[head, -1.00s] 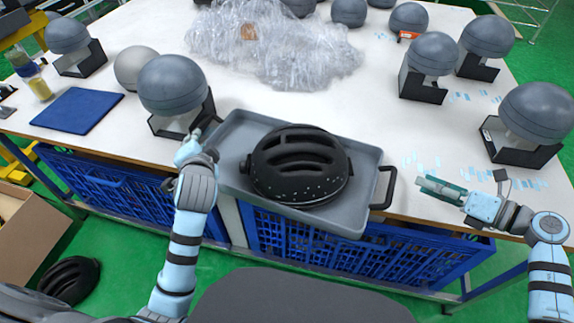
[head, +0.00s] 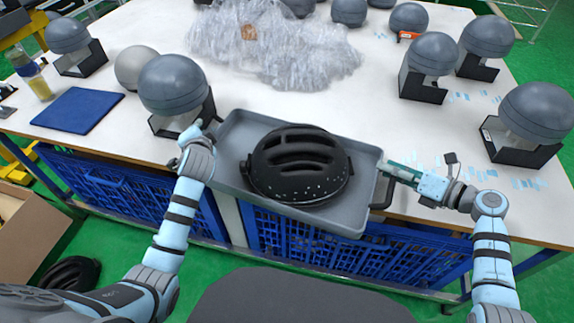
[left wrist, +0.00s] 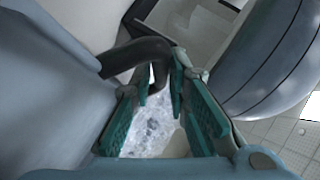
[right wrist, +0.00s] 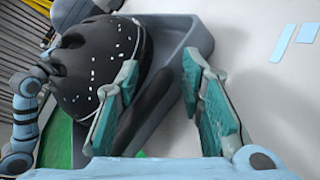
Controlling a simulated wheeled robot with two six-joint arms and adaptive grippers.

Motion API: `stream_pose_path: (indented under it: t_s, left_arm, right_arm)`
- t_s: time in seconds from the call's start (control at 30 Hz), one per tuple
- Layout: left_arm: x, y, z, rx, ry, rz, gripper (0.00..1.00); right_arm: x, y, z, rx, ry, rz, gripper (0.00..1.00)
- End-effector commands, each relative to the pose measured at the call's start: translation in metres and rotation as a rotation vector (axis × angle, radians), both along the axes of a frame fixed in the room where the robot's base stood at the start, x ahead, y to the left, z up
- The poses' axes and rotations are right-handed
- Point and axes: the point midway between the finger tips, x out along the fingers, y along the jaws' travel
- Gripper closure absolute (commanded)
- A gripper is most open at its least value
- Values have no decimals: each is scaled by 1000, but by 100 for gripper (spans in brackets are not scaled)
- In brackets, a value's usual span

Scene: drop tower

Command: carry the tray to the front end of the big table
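The grey tray (head: 330,223) lies at the table's near edge with a black helmet (head: 297,165) in it. My left gripper (head: 192,133) is at the tray's left end. In the left wrist view its teal fingers (left wrist: 158,90) stand apart with the black left handle (left wrist: 148,52) between their tips. My right gripper (head: 392,168) is at the tray's right end. In the right wrist view its fingers (right wrist: 160,80) are open, with the dark right handle (right wrist: 145,115) between them. In the head view this handle (head: 380,196) is partly hidden by the gripper.
Grey domes on black stands (head: 172,88) (head: 533,115) stand to both sides of the tray. Crumpled clear plastic (head: 290,50) lies behind it. A blue mat (head: 78,110) is at the left. Blue crates (head: 330,245) sit below the table edge.

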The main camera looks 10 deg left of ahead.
Motion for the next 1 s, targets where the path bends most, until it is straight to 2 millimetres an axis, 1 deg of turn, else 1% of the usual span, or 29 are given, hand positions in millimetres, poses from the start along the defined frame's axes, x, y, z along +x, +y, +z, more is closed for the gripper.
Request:
stream_pose_path:
  t_s: [0.03, 0.07, 0.1, 0.17, 0.2, 0.5, 0.67, 0.77, 1.0]
  left_arm:
    - [0, 0, 0, 0, 0, 0, 98]
    - [0, 0, 0, 0, 0, 0, 100]
    - [0, 0, 0, 0, 0, 0, 100]
    - [0, 0, 0, 0, 0, 0, 100]
    - [0, 0, 0, 0, 0, 0, 100]
    - [0, 1, 0, 2, 1, 1, 100]
    - [0, 1, 4, 4, -1, 2, 100]
    - [0, 1, 14, 5, 0, 2, 100]
    - [0, 2, 47, 6, 1, 2, 100]
  right_arm:
    - [0, 0, 0, 0, 0, 0, 78]
    - [0, 0, 0, 0, 0, 0, 83]
    - [0, 0, 0, -1, 0, -1, 89]
    - [0, 0, -1, -1, 1, 0, 99]
    - [0, -1, -1, -1, 2, -1, 100]
    - [-1, -1, -2, -4, 3, -1, 100]
    - [-1, -1, 2, -3, 3, 0, 100]
    - [-1, -2, 11, -4, 2, 0, 100]
    - [0, -2, 46, -2, 0, -1, 100]
